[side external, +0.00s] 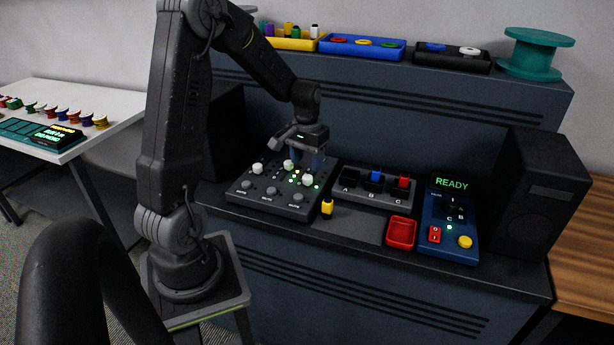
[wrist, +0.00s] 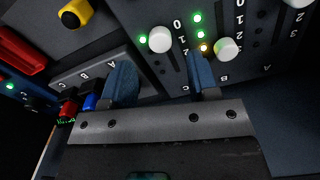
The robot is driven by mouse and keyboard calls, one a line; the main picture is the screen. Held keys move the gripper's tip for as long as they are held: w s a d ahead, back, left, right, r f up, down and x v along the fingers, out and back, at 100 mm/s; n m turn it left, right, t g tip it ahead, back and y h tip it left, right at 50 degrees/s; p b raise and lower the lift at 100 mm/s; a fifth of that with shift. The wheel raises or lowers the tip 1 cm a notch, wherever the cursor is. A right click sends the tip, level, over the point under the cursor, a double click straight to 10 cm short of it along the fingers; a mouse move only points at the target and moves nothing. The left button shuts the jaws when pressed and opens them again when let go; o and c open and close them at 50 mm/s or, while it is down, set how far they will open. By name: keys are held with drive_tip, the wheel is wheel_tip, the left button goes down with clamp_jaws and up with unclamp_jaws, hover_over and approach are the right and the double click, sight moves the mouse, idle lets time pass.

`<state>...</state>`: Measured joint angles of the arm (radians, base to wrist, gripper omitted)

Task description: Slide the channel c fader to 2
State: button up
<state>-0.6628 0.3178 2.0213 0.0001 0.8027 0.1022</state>
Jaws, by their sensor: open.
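The fader panel (side external: 240,190) is a dark box with several white fader knobs. The channel C knob (wrist: 160,39) is round and white, beside the 0 and 1 marks in the wrist view; its exact setting is hard to read. It is the rightmost knob in the side view (side external: 307,180). The channel B knob (wrist: 228,49) is to its right in the wrist view. My gripper (side external: 306,162) is over the panel, close to the C knob. Its blue fingers (wrist: 158,68) are open and empty. The knob appears between and beyond their tips; contact cannot be told. One finger hides part of the C scale.
A yellow-and-black piece (side external: 327,207) stands at the panel's front right. A grey A-B-C block (side external: 345,192) with blue and red plugs is right of the panel. Farther right are a red tray (side external: 401,232), a blue READY unit (side external: 462,242) and a black speaker (side external: 537,195).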

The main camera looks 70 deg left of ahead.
sight(307, 177)
drive_tip(key=shift+f, duration=2.7)
drive_tip(key=shift+c, duration=0.3)
clamp_jaws()
